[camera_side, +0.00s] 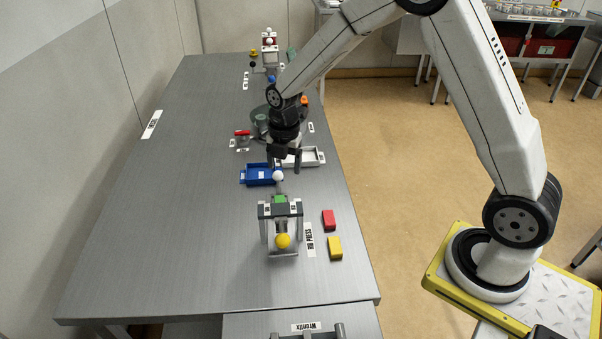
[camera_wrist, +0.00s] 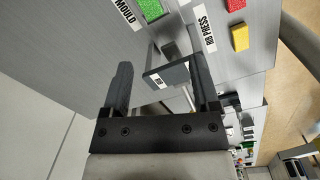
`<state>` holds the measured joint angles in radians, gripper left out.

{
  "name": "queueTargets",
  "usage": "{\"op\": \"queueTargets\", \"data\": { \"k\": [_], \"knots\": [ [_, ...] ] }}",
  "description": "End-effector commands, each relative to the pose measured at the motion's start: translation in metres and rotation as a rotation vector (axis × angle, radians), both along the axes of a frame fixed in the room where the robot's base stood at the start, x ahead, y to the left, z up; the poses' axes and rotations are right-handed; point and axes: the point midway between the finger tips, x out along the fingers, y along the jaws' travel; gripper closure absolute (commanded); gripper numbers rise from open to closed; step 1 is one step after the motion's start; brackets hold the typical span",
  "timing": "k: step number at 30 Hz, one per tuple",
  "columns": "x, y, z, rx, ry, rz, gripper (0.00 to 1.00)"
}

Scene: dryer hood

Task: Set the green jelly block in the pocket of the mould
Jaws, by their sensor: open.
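The green jelly block (camera_side: 279,199) shows just behind the grey top bar of the press (camera_side: 281,209). In the wrist view the green block (camera_wrist: 150,9) is at the top edge, partly cut off, beside a MOULD label (camera_wrist: 126,11). The mould's pocket cannot be made out, and I cannot tell whether the block sits in it. My gripper (camera_side: 286,166) is above the table just behind the press, in the side view. In the wrist view my gripper (camera_wrist: 163,72) is open, with a grey plate of the press (camera_wrist: 166,76) showing between its fingers and no block held.
A red block (camera_side: 329,220) and a yellow block (camera_side: 335,248) lie right of the press. A blue tray (camera_side: 259,175) and a white tray (camera_side: 311,157) are behind it.

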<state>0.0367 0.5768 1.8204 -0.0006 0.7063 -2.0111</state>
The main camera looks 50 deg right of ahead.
Motion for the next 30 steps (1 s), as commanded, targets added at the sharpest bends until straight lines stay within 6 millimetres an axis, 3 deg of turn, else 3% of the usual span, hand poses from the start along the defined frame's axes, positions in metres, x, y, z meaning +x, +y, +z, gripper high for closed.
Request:
{"op": "queueTargets", "data": {
  "k": [15, 30],
  "knots": [
    [-0.064, 0.009, 0.024, 0.059, -0.076, -0.771, 0.22],
    [-0.133, 0.014, 0.034, 0.174, -0.124, -1.516, 0.22]
  ]
}}
